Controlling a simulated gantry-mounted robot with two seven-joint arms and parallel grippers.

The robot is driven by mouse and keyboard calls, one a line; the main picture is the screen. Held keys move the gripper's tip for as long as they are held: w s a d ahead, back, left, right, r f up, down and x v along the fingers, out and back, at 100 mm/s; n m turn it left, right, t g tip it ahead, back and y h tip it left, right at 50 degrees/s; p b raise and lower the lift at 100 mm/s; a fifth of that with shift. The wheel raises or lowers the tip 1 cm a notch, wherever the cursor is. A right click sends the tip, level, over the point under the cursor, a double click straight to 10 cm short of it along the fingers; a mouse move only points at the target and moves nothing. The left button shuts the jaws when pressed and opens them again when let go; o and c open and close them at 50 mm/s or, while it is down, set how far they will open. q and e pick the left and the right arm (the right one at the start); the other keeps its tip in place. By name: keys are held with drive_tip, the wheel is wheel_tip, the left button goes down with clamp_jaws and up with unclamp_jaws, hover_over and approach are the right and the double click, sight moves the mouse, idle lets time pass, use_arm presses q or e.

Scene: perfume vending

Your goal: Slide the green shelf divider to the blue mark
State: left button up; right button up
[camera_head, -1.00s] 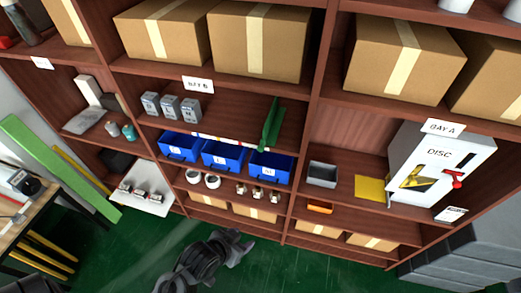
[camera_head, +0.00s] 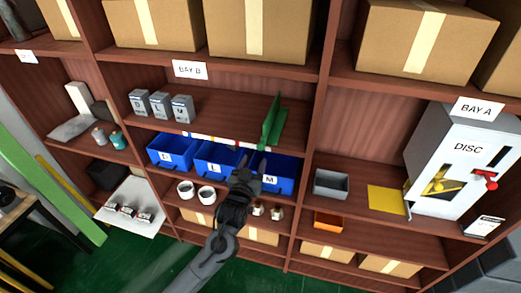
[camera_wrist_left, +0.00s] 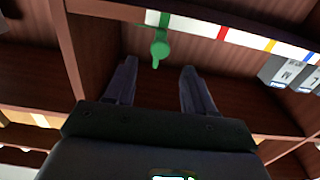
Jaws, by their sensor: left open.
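The green shelf divider (camera_head: 272,122) stands upright near the right end of the Bay B shelf. In the left wrist view its green tab (camera_wrist_left: 160,48) shows between and just beyond my fingertips; I cannot tell the exact gap. A white strip (camera_head: 225,141) with coloured marks runs along the shelf's front edge. In the wrist view the blue mark (camera_wrist_left: 309,56) is at the far right, past red and yellow ones. My left gripper (camera_head: 251,163) is open and empty, below the shelf edge in front of the blue bins. My right gripper is not in view.
Grey boxes (camera_head: 160,104) stand on the left of the same shelf; shelf space between them and the divider is clear. Blue bins (camera_head: 172,150) sit directly below. A shelf upright (camera_head: 311,130) stands right of the divider. White cups (camera_head: 195,192) are lower.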

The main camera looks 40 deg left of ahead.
sight(260, 148)
use_arm(q)
drive_tip(key=x, duration=0.8)
drive_tip(key=shift+w+a, duration=0.1)
drive_tip(key=shift+w, duration=0.2)
drive_tip(key=shift+c, duration=0.2)
clamp_jaws()
